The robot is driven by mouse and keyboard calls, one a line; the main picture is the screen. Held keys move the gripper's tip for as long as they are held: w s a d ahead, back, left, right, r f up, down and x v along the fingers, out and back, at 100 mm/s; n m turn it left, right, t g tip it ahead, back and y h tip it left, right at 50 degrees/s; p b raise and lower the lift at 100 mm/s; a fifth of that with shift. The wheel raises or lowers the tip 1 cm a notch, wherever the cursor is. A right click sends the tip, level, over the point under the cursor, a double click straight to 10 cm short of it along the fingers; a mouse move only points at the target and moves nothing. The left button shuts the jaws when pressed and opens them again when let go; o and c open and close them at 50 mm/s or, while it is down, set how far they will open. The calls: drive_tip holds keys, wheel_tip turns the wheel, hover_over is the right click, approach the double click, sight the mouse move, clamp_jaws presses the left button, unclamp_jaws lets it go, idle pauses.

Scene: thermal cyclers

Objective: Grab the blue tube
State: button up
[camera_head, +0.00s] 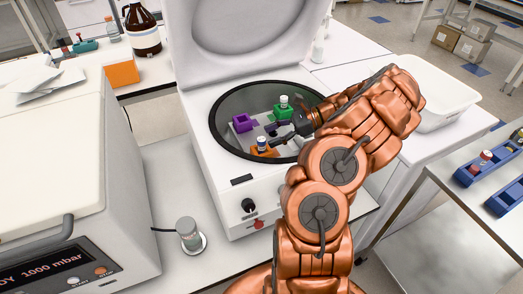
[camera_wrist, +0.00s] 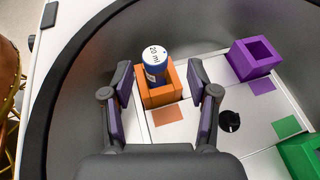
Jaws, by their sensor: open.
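The blue tube (camera_wrist: 155,60), a short tube with a blue band around a white lid marked "20 ml", stands in an orange holder (camera_wrist: 160,92) inside the round chamber of the white machine. In the head view the tube (camera_head: 262,143) shows near the front of the chamber. My gripper (camera_wrist: 162,90) is open, with one finger on each side of the orange holder and tube in the wrist view. In the head view my gripper (camera_head: 285,137) reaches into the chamber from the right. I cannot tell whether the fingers touch the holder.
A purple empty holder (camera_head: 243,122) and a green holder (camera_head: 283,112) with a white-capped tube (camera_head: 284,101) stand in the chamber. The dark chamber rim (camera_wrist: 52,80) surrounds them. The raised lid (camera_head: 245,30) stands behind. A large white device (camera_head: 60,130) is at left.

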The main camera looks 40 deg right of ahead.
sight(261, 142)
drive_tip(key=shift+s+p+x, duration=0.15)
drive_tip(key=shift+p+x, duration=0.25)
drive_tip(key=shift+x, duration=0.75)
drive_tip(key=shift+s+p+x, duration=0.15)
drive_tip(key=shift+p+x, duration=0.2)
drive_tip(key=shift+x, duration=0.75)
drive_tip(key=shift+a+f, duration=0.1)
drive_tip(key=shift+f, duration=0.05)
drive_tip(key=c, duration=1.1)
